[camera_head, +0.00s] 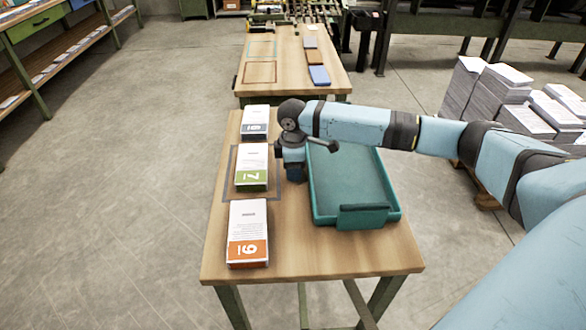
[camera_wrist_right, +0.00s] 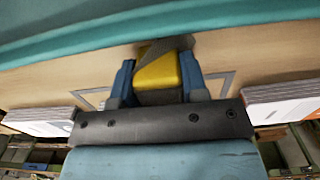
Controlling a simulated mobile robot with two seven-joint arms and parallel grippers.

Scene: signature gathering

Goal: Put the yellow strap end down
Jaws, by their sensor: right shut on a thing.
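My right gripper (camera_head: 296,178) is low over the wooden table, between the green-banded stack and the teal tray (camera_head: 392,215). In the right wrist view its two blue fingers (camera_wrist_right: 157,82) are shut on the yellow strap end (camera_wrist_right: 158,74), with a grey strap piece (camera_wrist_right: 165,48) lying across it. The head view hides the yellow piece behind the gripper. I cannot tell whether it touches the table. My left gripper is not in view.
Stacks with grey (camera_head: 255,122), green (camera_head: 251,167) and orange (camera_head: 247,235) ends line the table's left side. A dark outline (camera_head: 232,165) surrounds the green one. The table's front right (camera_head: 330,262) is clear. Paper stacks (camera_head: 495,90) stand at the right.

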